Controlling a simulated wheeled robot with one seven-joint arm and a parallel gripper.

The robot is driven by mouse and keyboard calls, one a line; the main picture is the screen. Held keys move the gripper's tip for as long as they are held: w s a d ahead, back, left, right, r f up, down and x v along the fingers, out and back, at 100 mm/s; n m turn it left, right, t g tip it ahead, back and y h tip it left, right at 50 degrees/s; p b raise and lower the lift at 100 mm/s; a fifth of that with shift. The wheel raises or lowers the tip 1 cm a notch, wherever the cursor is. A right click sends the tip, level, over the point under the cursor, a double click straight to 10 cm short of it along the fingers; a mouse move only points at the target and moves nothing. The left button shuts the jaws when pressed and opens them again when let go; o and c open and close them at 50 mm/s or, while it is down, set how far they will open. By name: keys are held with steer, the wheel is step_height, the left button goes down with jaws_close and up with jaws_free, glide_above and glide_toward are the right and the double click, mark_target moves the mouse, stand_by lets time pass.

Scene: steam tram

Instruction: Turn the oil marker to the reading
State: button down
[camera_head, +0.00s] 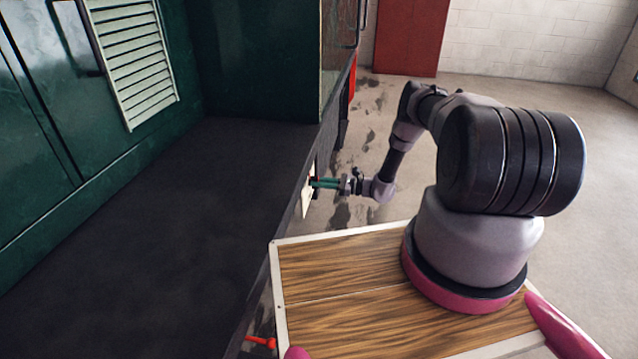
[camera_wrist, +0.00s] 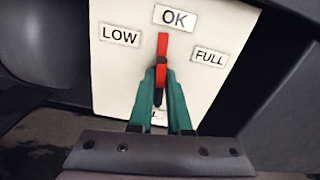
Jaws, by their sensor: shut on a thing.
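The oil marker (camera_wrist: 162,48) is a slim red pointer on a white plate (camera_wrist: 118,68) in the wrist view. The plate carries the labels LOW (camera_wrist: 119,34) at left, OK (camera_wrist: 174,18) at top and FULL (camera_wrist: 210,57) at right. The marker points up, its tip just under the left part of OK. My gripper (camera_wrist: 161,80) has green fingers shut on the marker's lower part. They partly hide a fourth label below. In the head view, my gripper (camera_head: 326,183) reaches the plate (camera_head: 307,198) on the dark side wall, seen nearly edge-on.
A dark flat surface (camera_head: 170,215) with a dark green cabinet (camera_head: 60,120) lies left of the plate. A red handle (camera_head: 261,342) sticks out low near the front. A red panel (camera_head: 411,35) stands at the back. Open concrete floor (camera_head: 590,150) lies at right.

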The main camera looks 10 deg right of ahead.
steer(key=shift+s+f+n, duration=0.1)
steer(key=shift+n, duration=2.2)
steer(key=shift+s+f+n, duration=0.1)
steer(key=shift+n, duration=2.2)
steer(key=c, duration=0.9)
jaws_free()
steer(key=shift+o, duration=0.2)
steer(key=v, duration=1)
steer(key=shift+s+d, duration=0.15)
steer(key=shift+d, duration=0.15)
